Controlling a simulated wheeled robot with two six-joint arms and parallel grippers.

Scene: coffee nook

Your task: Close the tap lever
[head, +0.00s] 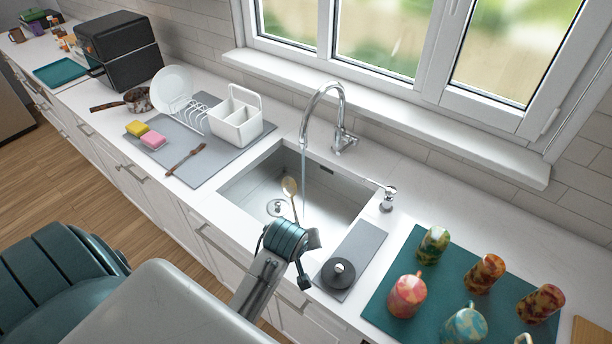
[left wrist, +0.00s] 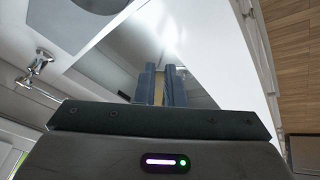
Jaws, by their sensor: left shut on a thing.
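The chrome tap (head: 334,92) stands behind the sink (head: 240,193), its spout arching over the basin. A thin stream of water (head: 304,165) falls from the spout. The tap lever (head: 347,139) is at the tap's right side; its exact position is hard to tell. My left gripper (head: 297,222) is over the front of the sink, well short of the tap. It is shut on a wooden spoon (head: 290,187), whose tan handle (left wrist: 158,90) shows between the fingers in the left wrist view. The spoon's bowl points up. My right gripper is not in view.
A soap dispenser (head: 387,199) stands right of the sink; it also shows in the left wrist view (left wrist: 38,62). A black round-lidded object (head: 338,273) is on a grey strip. Several mottled mugs stand on a teal mat (head: 378,304). A dish rack (head: 190,116) and white caddy (head: 237,121) are left.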

